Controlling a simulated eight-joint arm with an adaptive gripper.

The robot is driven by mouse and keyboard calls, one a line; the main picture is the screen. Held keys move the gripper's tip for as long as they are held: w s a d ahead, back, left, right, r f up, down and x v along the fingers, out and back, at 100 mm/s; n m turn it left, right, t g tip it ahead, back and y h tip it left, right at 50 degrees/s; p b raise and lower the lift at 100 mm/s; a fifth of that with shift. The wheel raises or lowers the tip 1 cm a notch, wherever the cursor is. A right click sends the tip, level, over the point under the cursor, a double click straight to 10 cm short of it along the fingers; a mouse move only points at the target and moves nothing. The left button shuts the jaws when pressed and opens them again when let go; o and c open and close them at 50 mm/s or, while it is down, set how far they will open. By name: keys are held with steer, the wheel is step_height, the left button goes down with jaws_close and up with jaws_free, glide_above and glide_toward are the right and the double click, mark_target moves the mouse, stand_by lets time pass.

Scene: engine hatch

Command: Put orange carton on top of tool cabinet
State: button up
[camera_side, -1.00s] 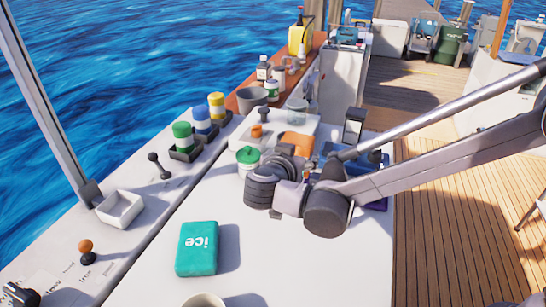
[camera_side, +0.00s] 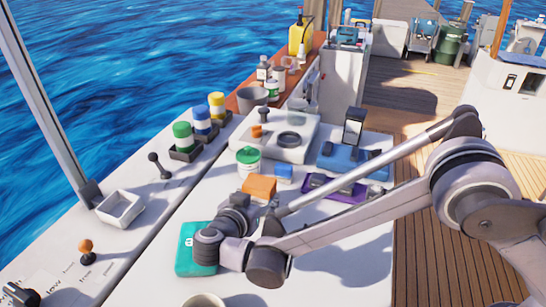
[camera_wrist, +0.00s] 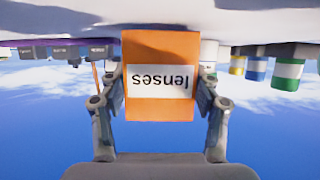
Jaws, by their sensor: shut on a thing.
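The orange carton (camera_side: 259,188) is held at the end of my arm, above or near the white counter. In the wrist view the orange carton (camera_wrist: 160,50) has a white band reading "lenses", upside down. My gripper (camera_wrist: 160,80) has a finger on each side of it and is shut on it; in the side view my gripper (camera_side: 248,200) is partly hidden by my wrist. The carton's exact height above the counter is hard to tell. A tall pale cabinet (camera_side: 343,82), seemingly the tool cabinet, stands at the back, with a blue item (camera_side: 348,36) at its top.
A teal ice pack (camera_side: 192,262) lies partly behind my wrist. A green-lidded tub (camera_side: 248,160) and blue box (camera_side: 284,172) stand close to the carton. A white board (camera_side: 290,150), blue tray (camera_side: 345,165) and purple tray (camera_side: 330,187) lie beyond. The front right counter is bare.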

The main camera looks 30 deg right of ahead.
steer(key=shift+f, duration=0.25)
steer(key=o, duration=1.4)
steer(key=shift+c, duration=0.2)
steer(key=shift+s+r, duration=0.1)
steer(key=shift+r, duration=0.05)
steer(key=v, duration=0.7)
steer(key=shift+s+a, duration=0.15)
